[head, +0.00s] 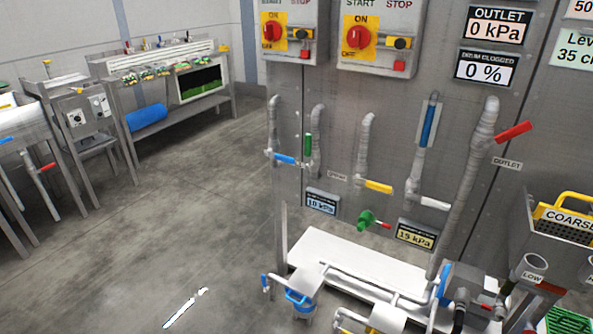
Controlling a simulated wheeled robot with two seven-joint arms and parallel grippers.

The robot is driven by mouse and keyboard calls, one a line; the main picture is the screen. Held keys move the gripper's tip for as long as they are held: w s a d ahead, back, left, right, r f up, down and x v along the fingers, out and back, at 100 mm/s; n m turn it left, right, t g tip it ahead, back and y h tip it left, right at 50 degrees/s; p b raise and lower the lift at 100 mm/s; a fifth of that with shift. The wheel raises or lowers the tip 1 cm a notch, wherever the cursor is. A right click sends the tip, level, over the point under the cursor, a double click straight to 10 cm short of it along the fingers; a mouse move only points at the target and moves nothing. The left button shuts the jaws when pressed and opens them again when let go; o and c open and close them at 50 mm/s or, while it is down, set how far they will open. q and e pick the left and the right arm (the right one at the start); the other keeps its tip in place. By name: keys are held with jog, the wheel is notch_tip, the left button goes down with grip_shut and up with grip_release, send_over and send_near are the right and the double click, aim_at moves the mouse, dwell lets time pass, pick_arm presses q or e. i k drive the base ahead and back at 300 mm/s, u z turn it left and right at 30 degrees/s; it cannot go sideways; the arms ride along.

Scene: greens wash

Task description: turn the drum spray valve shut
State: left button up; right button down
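Several lever valves sit on pipes along the grey metal panel. From left to right they have a blue lever (285,159), an upright green lever (308,145), a yellow lever (378,186), an upright blue lever (429,122), a white lever (435,203) and a red lever (513,132). The yellow and white levers lie sideways across their pipes; the red one points up to the right. I cannot read a label that marks one as the drum spray valve. Neither of my grippers is in view.
Two switch boxes (373,37) with red knobs hang above. Gauges read 10 kPa (321,202) and 15 kPa (415,235). A white skid (330,255) with pipes stands below the panel, and a bin marked COARSE (567,218) at right. The floor (190,220) at left is mostly clear.

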aim_at(308, 136)
jog(key=u, duration=0.65)
jog(key=i, duration=0.6)
jog(key=u, duration=0.6)
jog(key=i, duration=0.95)
jog(key=z, duration=0.35)
